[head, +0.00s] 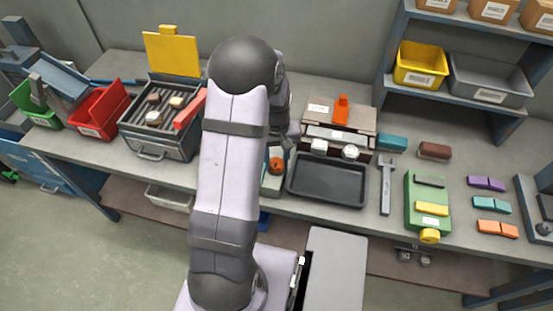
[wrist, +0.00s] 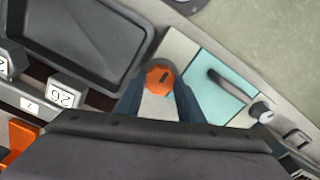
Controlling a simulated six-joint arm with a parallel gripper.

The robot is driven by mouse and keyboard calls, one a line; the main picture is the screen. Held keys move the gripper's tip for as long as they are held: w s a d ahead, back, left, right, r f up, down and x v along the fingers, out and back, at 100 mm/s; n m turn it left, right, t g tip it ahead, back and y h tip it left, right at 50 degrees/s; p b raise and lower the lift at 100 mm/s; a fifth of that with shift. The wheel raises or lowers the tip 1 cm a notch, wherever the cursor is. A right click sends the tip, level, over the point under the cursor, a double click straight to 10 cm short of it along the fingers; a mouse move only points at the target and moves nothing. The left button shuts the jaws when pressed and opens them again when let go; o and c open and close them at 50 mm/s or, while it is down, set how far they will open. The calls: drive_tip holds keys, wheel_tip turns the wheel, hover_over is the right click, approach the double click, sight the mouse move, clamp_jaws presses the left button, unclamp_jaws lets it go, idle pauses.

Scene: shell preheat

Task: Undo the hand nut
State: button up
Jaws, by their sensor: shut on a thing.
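The hand nut is an orange, many-sided knob with a dark slot mark. It shows in the wrist view (wrist: 160,78) between the tips of my gripper (wrist: 160,90), and in the head view (head: 276,164) beside my arm. My gripper is shut on the nut, one dark finger on each side. The nut sits on a pale block with a teal panel (wrist: 225,90), which carries a dark bar handle. My arm hides most of this block in the head view.
A dark tray (head: 327,180) lies close to the right of the nut. Behind it stands a unit with an orange lever (head: 341,108) and numbered white tags. A grill box (head: 160,125) with a raised yellow lid stands left of my arm. A wrench-like tool (head: 386,185) lies right of the tray.

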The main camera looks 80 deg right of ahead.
sight(277, 162)
drive_tip(key=o, duration=1.1)
drive_tip(key=shift+c, duration=0.2)
drive_tip(key=shift+r+b, duration=0.95)
drive_tip(key=shift+r, duration=2.8)
